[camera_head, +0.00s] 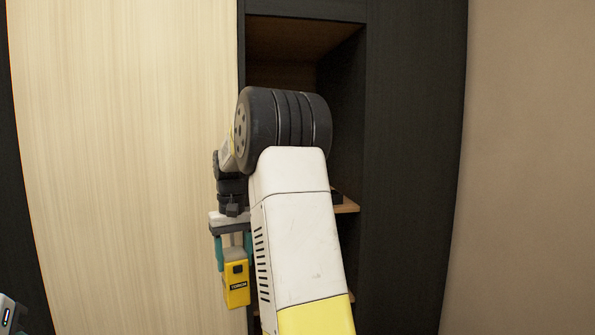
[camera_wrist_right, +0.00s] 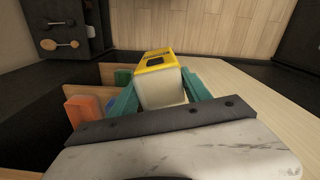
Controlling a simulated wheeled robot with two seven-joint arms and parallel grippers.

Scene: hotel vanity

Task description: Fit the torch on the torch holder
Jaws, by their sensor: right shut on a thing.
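I cannot make out the torch holder for certain; my right arm hides much of the cabinet opening.
A dark cabinet niche (camera_head: 295,45) has a wooden shelf (camera_head: 347,206) with a small dark object, partly behind my arm. A pale wood panel (camera_head: 120,150) stands left. In the wrist view, orange (camera_wrist_right: 83,110) and green (camera_wrist_right: 123,77) items stand by shelf boards.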

